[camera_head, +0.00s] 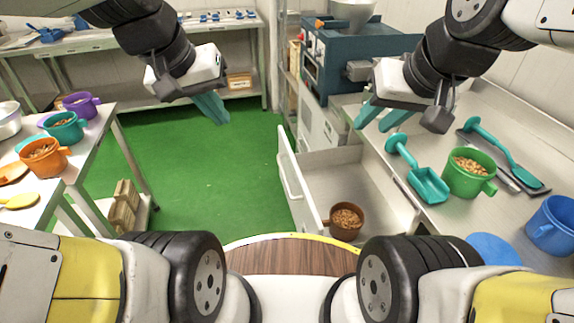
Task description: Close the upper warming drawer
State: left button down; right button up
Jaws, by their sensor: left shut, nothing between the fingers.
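The white drawer (289,180) stands pulled out from the counter unit on the right, with its handle on the front face toward the left. A brown pot of nuts (346,220) sits inside it near the front end. My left gripper (214,108) is shut and empty, above the green floor to the left of the drawer and apart from it. My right gripper (372,118) is above the counter edge and the drawer's far end; its two teal fingers look spread apart with nothing between them.
On the right counter are a teal scoop (428,184), a green mug of nuts (468,172), a blue mug (552,224) and a dark tray (500,158). A blue machine (345,60) stands behind. A left table holds several mugs. Green floor (200,165) is clear.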

pick_arm(q)
jog(key=w+f+n+g+h, duration=0.6)
jog(key=w+f+n+h, duration=0.3)
jog(key=w+f, duration=1.15)
jog(key=n+t+h, duration=0.6)
jog(key=n, duration=0.6)
send_near(291, 181)
jog(key=x, duration=0.7)
jog(key=shift+w+a+f, duration=0.1)
jog(key=shift+w+f, duration=0.1)
jog(key=shift+f, duration=0.05)
